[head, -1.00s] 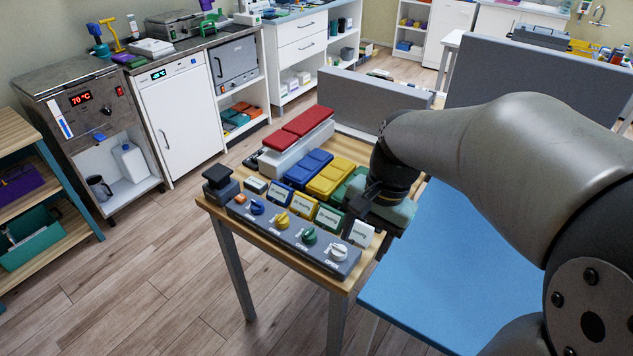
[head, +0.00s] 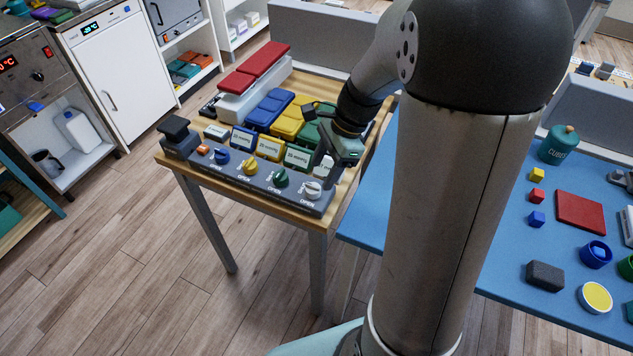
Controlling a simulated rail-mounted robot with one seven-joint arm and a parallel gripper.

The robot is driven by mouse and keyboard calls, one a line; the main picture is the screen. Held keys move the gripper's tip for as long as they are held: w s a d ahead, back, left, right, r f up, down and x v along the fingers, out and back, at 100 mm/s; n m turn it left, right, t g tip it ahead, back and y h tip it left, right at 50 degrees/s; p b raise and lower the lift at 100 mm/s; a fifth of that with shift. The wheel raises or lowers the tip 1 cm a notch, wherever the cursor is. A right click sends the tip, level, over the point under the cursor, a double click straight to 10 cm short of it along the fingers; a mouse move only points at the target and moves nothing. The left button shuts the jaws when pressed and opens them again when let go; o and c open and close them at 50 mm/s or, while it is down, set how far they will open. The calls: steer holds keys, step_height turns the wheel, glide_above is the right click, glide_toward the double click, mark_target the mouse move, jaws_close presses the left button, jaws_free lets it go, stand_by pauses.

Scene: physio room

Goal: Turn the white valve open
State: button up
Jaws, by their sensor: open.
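The white valve (head: 313,190) is the rightmost knob on a grey panel (head: 240,182) along the front edge of a wooden table. An "OPEN" label is printed in front of it. Blue (head: 221,156), yellow (head: 249,167) and green (head: 281,179) valves sit in a row to its left. My gripper (head: 320,172) is open and points down just above and behind the white valve. Whether a finger touches the valve I cannot tell. The card behind the white valve is mostly hidden by my gripper.
Blue (head: 269,110), yellow (head: 288,124) and green blocks stand behind the panel, with a long red-topped box (head: 256,68) at the back left. A black block (head: 174,128) is at the panel's left end. A blue table (head: 490,245) with small objects is at right.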

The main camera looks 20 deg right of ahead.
mark_target(316, 184)
steer(key=x, duration=0.5)
steer(key=c, duration=1)
steer(key=shift+o, duration=0.2)
